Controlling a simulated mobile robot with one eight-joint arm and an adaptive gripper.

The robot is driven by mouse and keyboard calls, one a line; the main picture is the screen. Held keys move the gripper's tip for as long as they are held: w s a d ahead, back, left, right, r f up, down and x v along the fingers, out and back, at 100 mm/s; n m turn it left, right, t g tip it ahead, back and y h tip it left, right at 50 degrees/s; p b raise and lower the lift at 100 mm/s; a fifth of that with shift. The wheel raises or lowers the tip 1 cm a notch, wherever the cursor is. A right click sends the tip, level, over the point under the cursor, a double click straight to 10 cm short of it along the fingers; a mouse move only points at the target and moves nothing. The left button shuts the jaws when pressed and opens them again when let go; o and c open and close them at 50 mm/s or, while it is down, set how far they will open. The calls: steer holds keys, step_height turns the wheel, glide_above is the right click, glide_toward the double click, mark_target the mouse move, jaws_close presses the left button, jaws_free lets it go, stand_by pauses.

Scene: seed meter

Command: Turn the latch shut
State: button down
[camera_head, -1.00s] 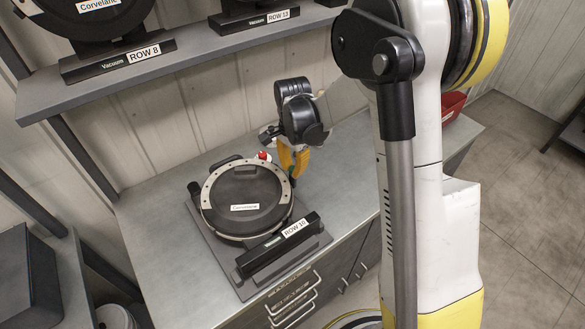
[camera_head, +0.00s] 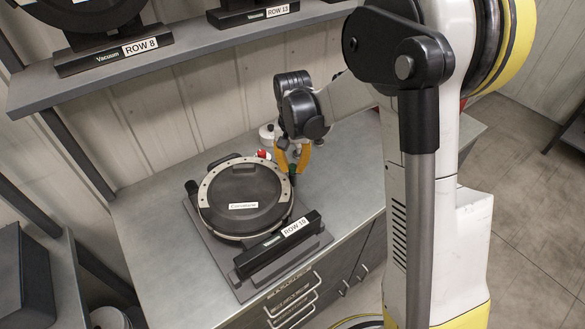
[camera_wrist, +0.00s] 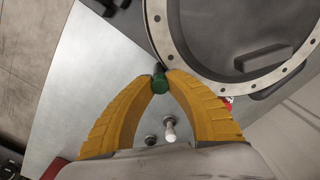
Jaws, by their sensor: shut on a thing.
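The seed meter (camera_head: 221,189) lies on its stand on the grey bench, a round black lid inside a pale bolted ring. A red knob (camera_head: 263,154) is at the meter's far edge, left of the fingers.
A black bar labelled ROW 10 (camera_head: 278,246) lies across the stand's front. A shelf (camera_head: 150,62) with other meters overhangs the back. A small white knobbed object (camera_head: 267,133) stands behind my gripper. The bench right of the meter is clear.

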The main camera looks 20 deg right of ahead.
mark_target(293, 166)
steer(key=n+b, duration=0.1)
steer(key=n, duration=0.3)
steer(key=shift+n, duration=0.3)
steer(key=shift+n+b, duration=0.3)
steer(key=shift+n, duration=2.3)
steer(key=c, duration=1.3)
jaws_free()
step_height(293, 166, up, 12)
steer(key=shift+s, duration=0.1)
